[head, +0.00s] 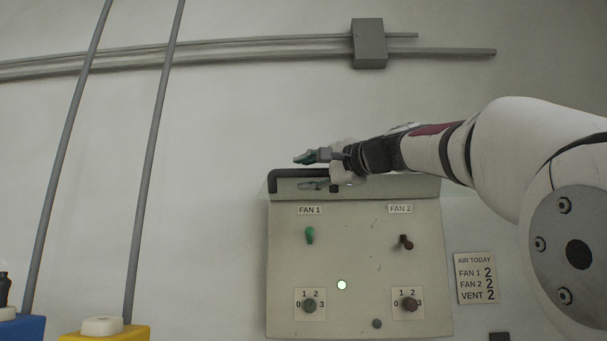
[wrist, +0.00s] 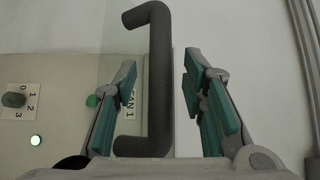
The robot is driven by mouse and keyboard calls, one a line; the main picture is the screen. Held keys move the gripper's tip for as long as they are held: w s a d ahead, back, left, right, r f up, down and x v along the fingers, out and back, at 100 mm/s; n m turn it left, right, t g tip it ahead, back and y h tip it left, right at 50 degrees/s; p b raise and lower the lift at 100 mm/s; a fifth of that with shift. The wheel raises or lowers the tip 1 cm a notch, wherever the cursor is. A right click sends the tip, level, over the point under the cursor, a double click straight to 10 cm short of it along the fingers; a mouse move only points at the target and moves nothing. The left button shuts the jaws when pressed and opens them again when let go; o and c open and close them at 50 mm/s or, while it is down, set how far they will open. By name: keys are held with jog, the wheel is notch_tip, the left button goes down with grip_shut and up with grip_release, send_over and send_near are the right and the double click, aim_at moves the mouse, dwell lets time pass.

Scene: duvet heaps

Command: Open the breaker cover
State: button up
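The breaker panel (head: 360,255) is a pale box on the wall with FAN 1 and FAN 2 labels. The cover looks like a see-through pane, faint in both views; its exact outline and angle are hard to tell. A black bar handle (head: 273,183) is at the panel's top left; in the wrist view the handle (wrist: 158,80) stands upright in the picture. My gripper (head: 308,172) is at the panel's top edge, open, its green-padded fingers (wrist: 160,98) on either side of the handle. Neither finger visibly presses on it. My wrist partly hides the top edge.
The panel bears a green switch (head: 310,236), a red switch (head: 405,242), two dials and a lit lamp (head: 342,285). An AIR TODAY sign (head: 475,278) is at right. Conduits (head: 250,45) run above. Blue (head: 22,328) and yellow (head: 105,333) boxes with poles stand at left.

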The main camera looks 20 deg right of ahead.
jog(key=v, duration=1)
jog(key=shift+s, duration=0.15)
jog(key=s+a+f+n+g+h+b, duration=0.1)
jog(key=a+f+g, duration=0.1)
jog(key=f, duration=0.6)
jog(key=a+f+n+g+h+b, duration=0.1)
jog(key=a+f+g, duration=0.1)
jog(key=f, duration=0.6)
jog(key=s+f+n+g+h+b, duration=0.1)
jog(key=s+f, duration=0.4)
jog(key=f, duration=0.8)
jog(key=s+f+n+g+h+b, duration=0.2)
jog(key=s+f+n, duration=0.3)
jog(key=f, duration=0.8)
jog(key=s+f+n+g+h+b, duration=0.2)
jog(key=s+f, duration=0.4)
jog(key=f, duration=0.7)
jog(key=shift+n+g+h, duration=0.7)
jog(key=shift+n+g, duration=0.3)
jog(key=shift+c, duration=0.3)
